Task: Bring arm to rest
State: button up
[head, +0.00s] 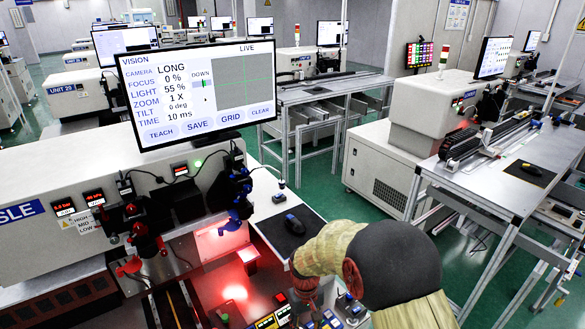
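My arm, with a beige cover and a large black joint, comes in at the bottom right of the middle in the head view. It reaches over the front of the vision machine. My gripper (305,289) is a small reddish part below the arm's left end, close to a control box with buttons (331,319). The arm and the frame's lower edge hide much of it, and its fingers are not clear. I cannot tell whether it is open, shut or touching the box. The monitor (198,93) shows the VISION screen with LIGHT 55 % and a green cross.
A red-lit work area (235,290) lies left of my gripper. A black mouse (295,224) rests on a dark pad behind it. Blue-black camera hardware (236,195) and red knobs (145,240) stand on the machine. A bench (530,160) stands at right, with green floor between.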

jog(key=s+d+r+m+t, duration=0.1)
jog(key=s+d+r, duration=0.4)
jog(key=r, duration=0.5)
jog(key=s+d+r+m+t+b, duration=0.1)
jog(key=s+d+r+t, duration=0.2)
jog(key=s+r, duration=0.6)
jog(key=s+d+r+m+t, duration=0.2)
jog(key=s+d+r, duration=0.4)
jog(key=r, duration=0.6)
jog(key=shift+s+d+r+t+b, duration=0.35)
jog(key=shift+s+t, duration=0.15)
jog(key=shift+s, duration=0.25)
jog(key=shift+c, duration=1.1)
